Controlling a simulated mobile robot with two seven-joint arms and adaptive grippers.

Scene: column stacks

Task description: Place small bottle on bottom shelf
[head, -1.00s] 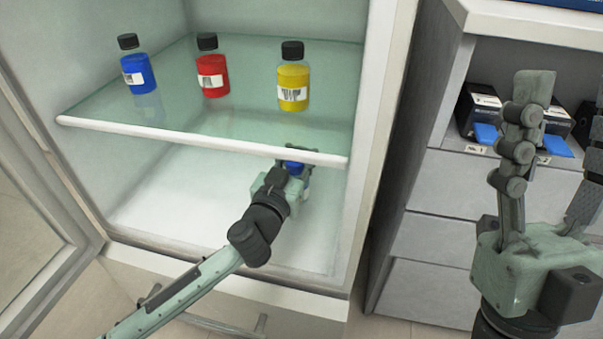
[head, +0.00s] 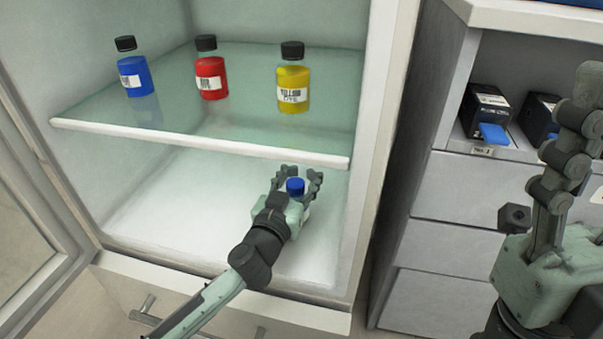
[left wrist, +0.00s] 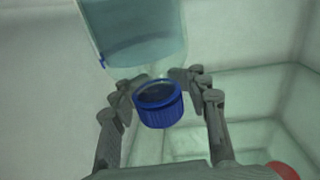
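The small bottle has a blue cap (head: 296,186) and stands roughly upright inside the lower compartment. My left gripper (head: 298,180) has its fingers on both sides of it, near the neck. In the left wrist view the bottle (left wrist: 135,35) shows clear bluish sides, with my fingertips (left wrist: 158,77) at its neck. Whether its base touches the bottom shelf (head: 165,205) is hidden by the gripper. My right gripper (head: 558,185) is empty, outside the cabinet at the right; one finger shows and the other is cut off by the frame edge.
A glass upper shelf with a white front edge (head: 200,144) holds blue (head: 135,76), red (head: 210,75) and yellow (head: 293,85) bottles. The cabinet door (head: 35,240) stands open at the left. Dark boxes (head: 485,105) sit in the right-hand unit. The lower compartment's left side is clear.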

